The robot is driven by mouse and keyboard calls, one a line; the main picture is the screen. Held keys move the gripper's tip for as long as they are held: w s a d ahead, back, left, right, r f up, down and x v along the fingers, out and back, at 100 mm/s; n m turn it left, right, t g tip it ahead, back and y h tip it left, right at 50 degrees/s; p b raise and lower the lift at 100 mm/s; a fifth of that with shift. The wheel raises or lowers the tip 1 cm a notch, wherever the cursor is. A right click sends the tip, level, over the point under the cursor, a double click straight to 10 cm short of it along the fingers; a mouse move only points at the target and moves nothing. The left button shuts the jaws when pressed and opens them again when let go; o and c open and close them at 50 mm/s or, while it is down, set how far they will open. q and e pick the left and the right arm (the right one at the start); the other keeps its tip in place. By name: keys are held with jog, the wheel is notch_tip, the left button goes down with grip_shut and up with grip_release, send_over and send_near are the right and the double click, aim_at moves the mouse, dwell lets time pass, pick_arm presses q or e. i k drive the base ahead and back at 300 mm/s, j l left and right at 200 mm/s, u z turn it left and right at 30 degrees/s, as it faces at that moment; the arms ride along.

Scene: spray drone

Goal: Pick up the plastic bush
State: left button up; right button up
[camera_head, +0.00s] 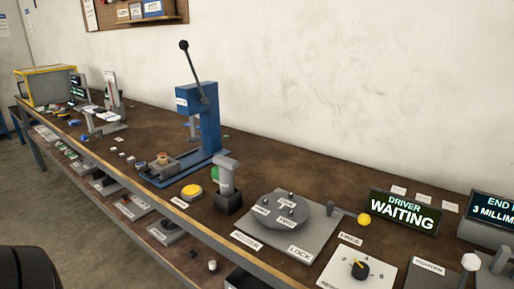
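No part is clearly marked as the plastic bush. A small pale cylinder (212,265) on the lower shelf, near the bottom centre, may be it, but it is too small to be sure. A darker small cylinder (193,254) stands beside it. Several small white pieces (131,160) lie on the bench left of the blue press (203,125), and they are also too small to identify. A brass-coloured part (163,159) sits at the press base. Neither of my grippers shows in this view.
The long brown bench (325,168) runs along the wall. A grey plate (293,238) with a round dial fixture, a driver display (404,212) reading "WAITING", a yellow button (191,191) and a knob panel (358,270) stand at the right and centre. The bench behind the fixture is clear.

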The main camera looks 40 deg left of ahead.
aim_at(163, 161)
jog(key=u, duration=1.95)
jog(key=z, duration=0.25)
jog(key=i+j+z, duration=0.2)
jog(key=j+z, duration=0.15)
jog(key=i+j+z, duration=0.15)
jog(key=j+z, duration=0.25)
jog(key=i+j+z, duration=0.1)
jog(key=j, duration=0.5)
jog(key=i+j+z, duration=0.1)
jog(key=j, duration=0.5)
jog(key=i+j+z, duration=0.15)
jog(key=j, duration=0.45)
